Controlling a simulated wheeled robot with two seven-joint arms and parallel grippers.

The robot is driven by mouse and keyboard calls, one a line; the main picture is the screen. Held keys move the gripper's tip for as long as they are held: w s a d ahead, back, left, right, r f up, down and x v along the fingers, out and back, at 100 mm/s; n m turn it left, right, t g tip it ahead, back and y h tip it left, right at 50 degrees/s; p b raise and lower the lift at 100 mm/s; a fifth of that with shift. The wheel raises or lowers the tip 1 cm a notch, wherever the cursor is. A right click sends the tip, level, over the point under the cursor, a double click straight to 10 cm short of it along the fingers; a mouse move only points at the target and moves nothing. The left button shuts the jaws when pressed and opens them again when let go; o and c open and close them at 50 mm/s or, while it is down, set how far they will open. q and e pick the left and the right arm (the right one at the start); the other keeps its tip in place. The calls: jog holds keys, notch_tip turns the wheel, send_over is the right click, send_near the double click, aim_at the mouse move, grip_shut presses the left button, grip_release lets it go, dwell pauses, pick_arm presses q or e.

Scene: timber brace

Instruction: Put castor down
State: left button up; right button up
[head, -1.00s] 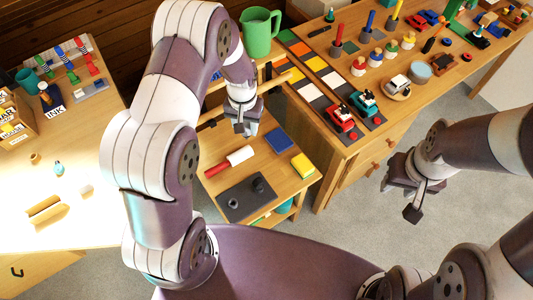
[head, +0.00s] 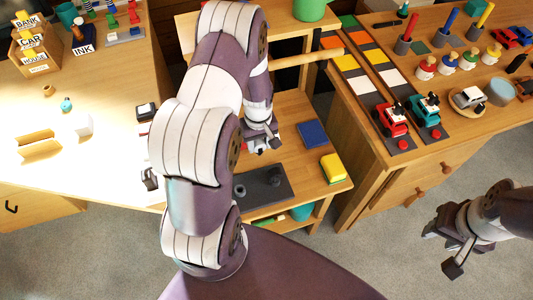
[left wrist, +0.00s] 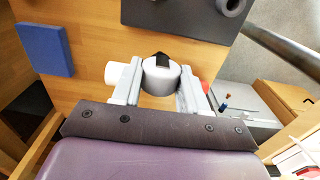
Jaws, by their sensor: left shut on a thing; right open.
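My left gripper (head: 262,146) is over the low wooden stand. In the left wrist view its two fingers are shut on a pale grey, round thing with a black top (left wrist: 161,78), which I take to be the castor. In the head view the castor is mostly hidden by the gripper. A dark grey mat (head: 262,190) lies on the stand, nearer than the gripper; it also shows in the left wrist view (left wrist: 180,18). A dark ring (head: 240,190) and another small dark piece are on it. My right gripper (head: 441,250) is open and empty, over the floor.
A blue pad (head: 312,133) and a yellow block (head: 333,168) lie on the stand's right side. A white roller (left wrist: 115,73) lies beyond the castor. A wooden bar (head: 308,58) crosses behind. The workbench with toy cars (head: 393,119) is at the right.

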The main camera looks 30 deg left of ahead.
aim_at(260, 154)
pick_arm(q)
notch_tip(260, 154, down, 6)
jog(key=shift+w+f+b, duration=0.1)
jog(key=shift+f+b, duration=0.15)
jog(key=shift+b, duration=0.05)
jog(key=shift+f, duration=0.1)
